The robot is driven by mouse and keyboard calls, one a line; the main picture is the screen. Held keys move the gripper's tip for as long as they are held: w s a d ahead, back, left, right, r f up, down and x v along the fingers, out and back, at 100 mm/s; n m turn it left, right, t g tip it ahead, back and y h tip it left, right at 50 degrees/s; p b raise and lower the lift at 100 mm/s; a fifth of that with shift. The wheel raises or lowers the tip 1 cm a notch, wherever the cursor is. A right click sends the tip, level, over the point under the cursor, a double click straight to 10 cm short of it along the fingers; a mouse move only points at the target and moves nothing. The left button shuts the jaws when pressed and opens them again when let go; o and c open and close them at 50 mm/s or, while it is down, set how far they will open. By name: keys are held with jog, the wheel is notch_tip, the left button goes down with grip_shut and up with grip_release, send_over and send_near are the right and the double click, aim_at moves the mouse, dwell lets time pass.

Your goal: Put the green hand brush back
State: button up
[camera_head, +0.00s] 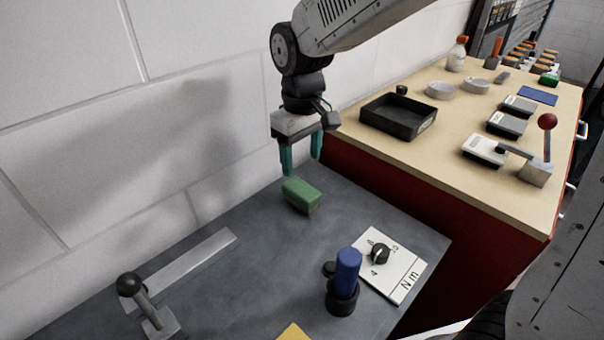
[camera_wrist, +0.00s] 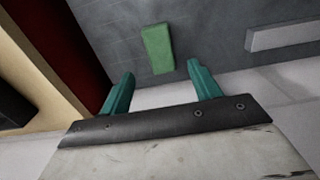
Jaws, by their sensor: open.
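The green hand brush (camera_head: 302,196) lies on the dark grey table (camera_head: 235,280), near its back edge by the wall. It also shows in the wrist view (camera_wrist: 157,48), ahead of the fingers and roughly between their lines. My gripper (camera_head: 301,168) is above the brush and a little behind it, with its teal fingers apart and nothing between them. In the wrist view the two fingertips (camera_wrist: 160,75) stand apart, clear of the brush.
A blue-handled object (camera_head: 346,280), a white dial plate (camera_head: 392,264) and a black-knobbed lever (camera_head: 135,290) stand on the grey table. A wooden-topped red cabinet (camera_head: 440,165) adjoins at right, bearing a black tray (camera_head: 385,122) and several items. A white wall (camera_head: 110,170) is close behind.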

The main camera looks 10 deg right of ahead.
jog(key=s+d+r+m, duration=0.3)
jog(key=s+d+r, duration=0.4)
jog(key=s+d, duration=0.2)
jog(key=s+d+m+t, duration=0.1)
jog(key=s+d+m, duration=0.2)
jog(key=s+d, duration=0.4)
jog(key=s+f, duration=0.1)
jog(key=s, duration=0.5)
jog(key=shift+s+m, duration=0.3)
jog(key=shift+m, duration=0.1)
